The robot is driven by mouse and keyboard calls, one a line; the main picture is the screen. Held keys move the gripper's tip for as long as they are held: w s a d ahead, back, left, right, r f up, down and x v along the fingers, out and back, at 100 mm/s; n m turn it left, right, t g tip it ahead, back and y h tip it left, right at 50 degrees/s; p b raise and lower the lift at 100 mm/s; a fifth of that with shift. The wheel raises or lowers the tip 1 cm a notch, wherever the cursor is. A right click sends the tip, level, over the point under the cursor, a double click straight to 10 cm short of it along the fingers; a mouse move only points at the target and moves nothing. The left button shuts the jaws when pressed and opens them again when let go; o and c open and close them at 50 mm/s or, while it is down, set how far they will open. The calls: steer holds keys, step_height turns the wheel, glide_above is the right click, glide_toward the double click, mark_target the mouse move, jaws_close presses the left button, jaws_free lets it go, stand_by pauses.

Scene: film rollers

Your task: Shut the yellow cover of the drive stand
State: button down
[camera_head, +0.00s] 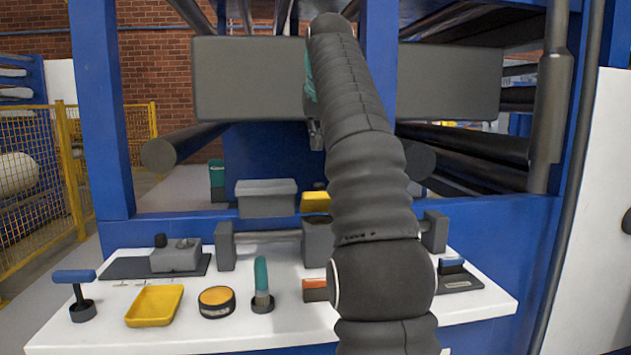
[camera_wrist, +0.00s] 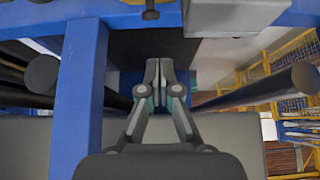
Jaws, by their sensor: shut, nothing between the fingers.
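A yellow piece (camera_head: 315,202), which looks like the cover, shows beside a grey box (camera_head: 265,198) at the back of the white bench. My arm hides its right side, so I cannot tell how far it stands open. In the wrist view I see no yellow cover; a grey box (camera_wrist: 235,15) is at the top edge. My gripper (camera_wrist: 160,66) is shut and empty, its fingertips together in the middle of the wrist view, apart from that box. In the head view the gripper (camera_head: 316,135) is mostly hidden behind my arm, above the yellow piece.
A grey roller on brackets (camera_head: 268,237) crosses the white bench (camera_head: 240,338). In front are a yellow tray (camera_head: 154,306), a round orange-topped tin (camera_head: 216,301) and a teal-handled tool (camera_head: 262,285). Blue posts (camera_head: 103,110) and dark rollers (camera_head: 185,146) flank the space.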

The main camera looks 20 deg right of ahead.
glide_above(319, 197)
steer(key=w, duration=0.3)
step_height(319, 197, down, 6)
steer(key=shift+w+d+r, duration=0.1)
steer(key=shift+w+d, duration=0.05)
steer(key=f+b, duration=0.1)
steer(key=s+f, duration=0.1)
steer(key=shift+f+b, duration=0.35)
steer(key=shift+b, duration=0.05)
steer(key=shift+s+a+f+b, duration=0.3)
steer(key=shift+s+f, duration=0.2)
steer(key=shift+f, duration=0.05)
steer(key=shift+a, duration=0.1)
